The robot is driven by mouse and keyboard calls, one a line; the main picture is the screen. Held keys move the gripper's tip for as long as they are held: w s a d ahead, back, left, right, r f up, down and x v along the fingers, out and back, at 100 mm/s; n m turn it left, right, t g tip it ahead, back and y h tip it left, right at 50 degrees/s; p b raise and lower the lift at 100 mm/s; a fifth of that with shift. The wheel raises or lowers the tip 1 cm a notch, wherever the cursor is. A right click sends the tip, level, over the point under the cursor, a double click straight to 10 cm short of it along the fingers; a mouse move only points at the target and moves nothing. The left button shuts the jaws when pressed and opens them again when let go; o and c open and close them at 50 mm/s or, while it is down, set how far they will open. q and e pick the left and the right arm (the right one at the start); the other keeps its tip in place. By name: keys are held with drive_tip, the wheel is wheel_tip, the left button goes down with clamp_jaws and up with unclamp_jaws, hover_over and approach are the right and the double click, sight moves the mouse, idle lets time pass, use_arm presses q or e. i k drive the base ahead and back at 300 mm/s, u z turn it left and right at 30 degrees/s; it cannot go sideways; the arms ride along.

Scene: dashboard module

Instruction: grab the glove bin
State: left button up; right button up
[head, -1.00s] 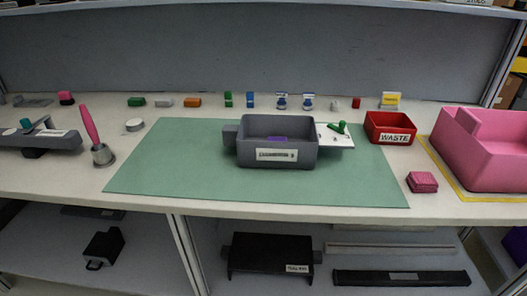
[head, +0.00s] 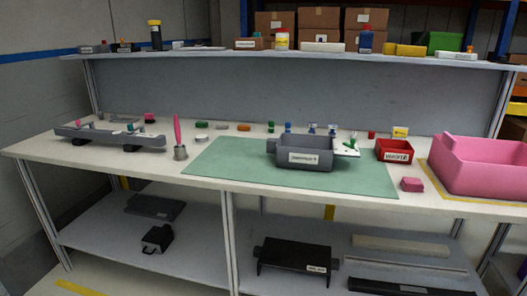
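A grey open bin (head: 304,158) with a white label on its front stands on the green mat (head: 225,160) in the middle of the table. The label is too small to read. A white plate (head: 345,149) with a green part on it sticks out from its right side. A larger pink bin (head: 484,168) stands at the right end of the table inside a yellow outline. I cannot tell from the labels which one is the glove bin. Neither of my grippers is in view.
A red bin labelled as waste (head: 393,151) and a pink block (head: 412,185) stand right of the mat. A metal cup (head: 180,153) with a pink tool and a long grey fixture (head: 108,138) are at left. Small coloured parts line the back. The mat's left part is clear.

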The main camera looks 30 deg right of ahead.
sight(292, 150)
drive_tip(key=u, duration=0.45)
drive_tip(key=i, duration=0.95)
